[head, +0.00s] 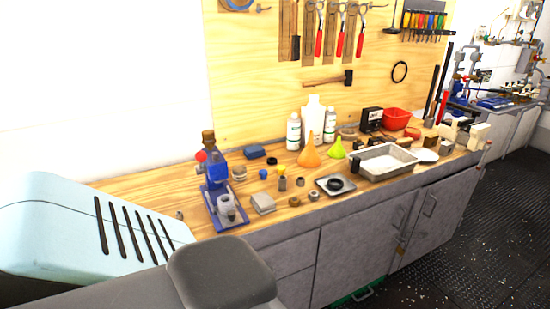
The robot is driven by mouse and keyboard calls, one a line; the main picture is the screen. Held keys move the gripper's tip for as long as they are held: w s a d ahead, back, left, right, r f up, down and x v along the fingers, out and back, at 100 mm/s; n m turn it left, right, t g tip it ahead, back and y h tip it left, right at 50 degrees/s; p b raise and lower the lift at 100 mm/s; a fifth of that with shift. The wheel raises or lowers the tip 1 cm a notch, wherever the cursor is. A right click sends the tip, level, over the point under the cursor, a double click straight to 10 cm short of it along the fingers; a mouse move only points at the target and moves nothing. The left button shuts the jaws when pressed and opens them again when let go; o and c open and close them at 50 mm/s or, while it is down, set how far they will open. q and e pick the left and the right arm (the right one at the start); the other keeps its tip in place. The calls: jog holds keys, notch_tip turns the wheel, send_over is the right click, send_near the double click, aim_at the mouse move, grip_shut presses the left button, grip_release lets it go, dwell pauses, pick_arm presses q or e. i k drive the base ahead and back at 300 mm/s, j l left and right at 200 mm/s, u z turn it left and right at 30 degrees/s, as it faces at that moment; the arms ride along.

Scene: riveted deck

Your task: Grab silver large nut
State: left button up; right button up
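Several small nut-like parts lie on the wooden workbench (155,187). A small grey piece (180,215) sits alone near the left front edge. A greyish piece (300,182) lies near the middle, and two brownish ring-like pieces lie near the front edge, one (294,201) left of the other (313,196). They are too small for me to tell which is the silver large nut. Neither gripper shows. A light blue and grey part of my own arm fills the lower left and hides part of the bench front.
A blue stand (222,200) is at the bench's left. An orange funnel (310,153), white bottles (313,118), a black-topped square dish (335,185) and a metal tray (383,162) crowd the middle. Grey cabinets (360,245) are below. The dark floor (475,240) at right is clear.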

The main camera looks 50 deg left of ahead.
aim_at(313, 195)
jog(key=u, duration=1.5)
